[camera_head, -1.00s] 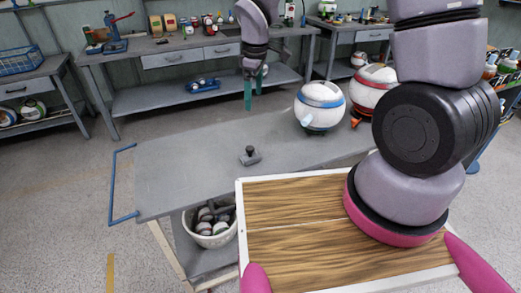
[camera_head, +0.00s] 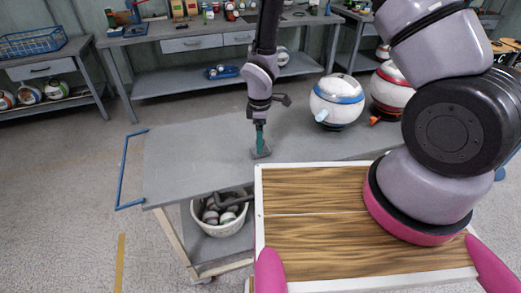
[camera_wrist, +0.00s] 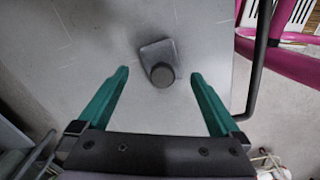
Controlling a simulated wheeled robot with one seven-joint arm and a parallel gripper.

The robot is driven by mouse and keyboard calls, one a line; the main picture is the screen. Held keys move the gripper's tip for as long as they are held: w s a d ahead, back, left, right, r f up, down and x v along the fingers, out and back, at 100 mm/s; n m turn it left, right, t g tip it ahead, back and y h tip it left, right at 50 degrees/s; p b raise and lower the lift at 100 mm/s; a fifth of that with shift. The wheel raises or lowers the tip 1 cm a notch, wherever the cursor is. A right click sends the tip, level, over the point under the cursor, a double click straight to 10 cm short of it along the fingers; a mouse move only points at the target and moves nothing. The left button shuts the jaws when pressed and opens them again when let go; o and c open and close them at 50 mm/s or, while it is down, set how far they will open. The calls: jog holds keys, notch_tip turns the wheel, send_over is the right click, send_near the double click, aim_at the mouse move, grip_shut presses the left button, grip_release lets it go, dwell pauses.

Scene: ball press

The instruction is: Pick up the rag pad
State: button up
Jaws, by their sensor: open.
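The rag pad is a small dark grey block with a round knob on top. In the wrist view the rag pad (camera_wrist: 160,62) lies on the grey cart top, ahead of and between my open fingers. My gripper (camera_wrist: 160,95) has two green fingers spread wide, with nothing between them. In the head view my gripper (camera_head: 260,140) points down over the rag pad (camera_head: 261,153), and its fingers partly hide the pad. I cannot tell the exact height of the fingertips above the cart.
The grey cart top (camera_head: 185,165) is clear on the left, with a blue handle (camera_head: 125,170) at its end. A white-and-blue ball machine (camera_head: 338,101) and a red-and-white one (camera_head: 390,92) stand at the right. A bowl (camera_head: 222,226) of balls sits on the lower shelf.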

jog(key=shift+s+f, duration=0.15)
jog(key=shift+f, duration=1.75)
jog(key=c, duration=1.3)
jog(key=shift+r, duration=0.1)
notch_tip(320, 180, up, 10)
jog(key=shift+f, duration=0.1)
